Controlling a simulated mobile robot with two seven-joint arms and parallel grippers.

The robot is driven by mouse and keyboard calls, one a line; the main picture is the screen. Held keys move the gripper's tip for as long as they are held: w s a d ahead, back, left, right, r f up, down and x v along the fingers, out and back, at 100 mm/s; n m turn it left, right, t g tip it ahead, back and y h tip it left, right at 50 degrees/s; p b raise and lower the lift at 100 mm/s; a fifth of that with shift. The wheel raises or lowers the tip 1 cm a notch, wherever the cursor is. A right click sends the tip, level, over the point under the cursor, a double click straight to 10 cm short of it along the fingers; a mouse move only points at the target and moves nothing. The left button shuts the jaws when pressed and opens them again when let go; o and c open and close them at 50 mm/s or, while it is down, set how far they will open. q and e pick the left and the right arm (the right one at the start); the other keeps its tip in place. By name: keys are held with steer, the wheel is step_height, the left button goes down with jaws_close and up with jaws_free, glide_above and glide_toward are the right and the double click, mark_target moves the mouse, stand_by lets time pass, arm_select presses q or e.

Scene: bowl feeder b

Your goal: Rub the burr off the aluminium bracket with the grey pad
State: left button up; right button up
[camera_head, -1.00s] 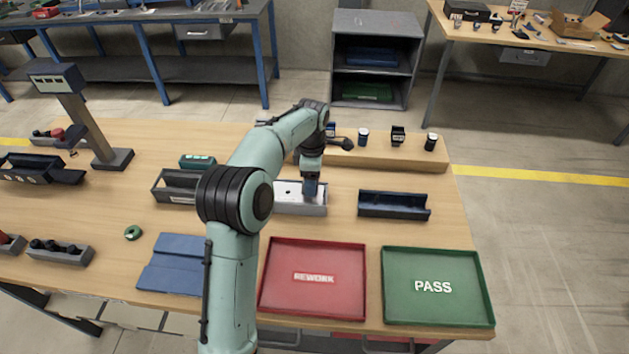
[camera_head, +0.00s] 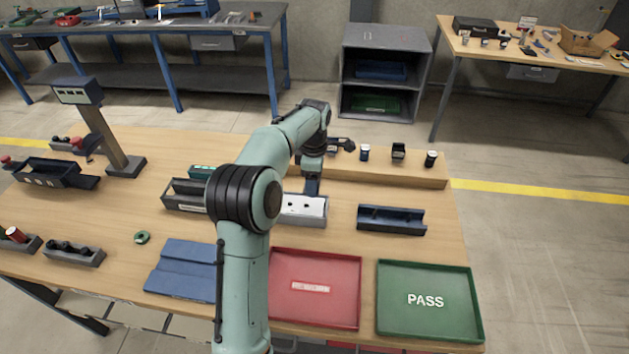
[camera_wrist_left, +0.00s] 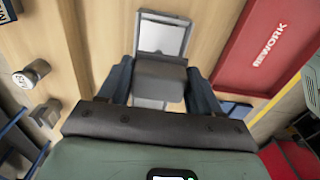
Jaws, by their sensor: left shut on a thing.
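The aluminium bracket (camera_head: 305,206) is a pale silver plate with dark holes, seated in a grey holder (camera_head: 318,221) near the middle of the bench. It also shows in the left wrist view (camera_wrist_left: 162,37), beyond the pad. My left gripper (camera_head: 312,186) is at the bracket's far side. In the wrist view its blue fingers are shut on the grey pad (camera_wrist_left: 160,78), a dark block. I cannot tell whether the pad touches the bracket, and I cannot make out the burr. My right gripper is not in view.
The red REWORK tray (camera_head: 316,320) and green PASS tray (camera_head: 430,330) lie in front. A dark blue open holder (camera_head: 391,219) stands right of the bracket. A wooden ledge (camera_head: 400,170) with small jars runs behind. A blue mat (camera_head: 180,270) lies front left.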

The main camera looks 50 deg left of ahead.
arm_select(q)
steer(key=shift+s+a, duration=0.1)
steer(key=shift+s, duration=0.05)
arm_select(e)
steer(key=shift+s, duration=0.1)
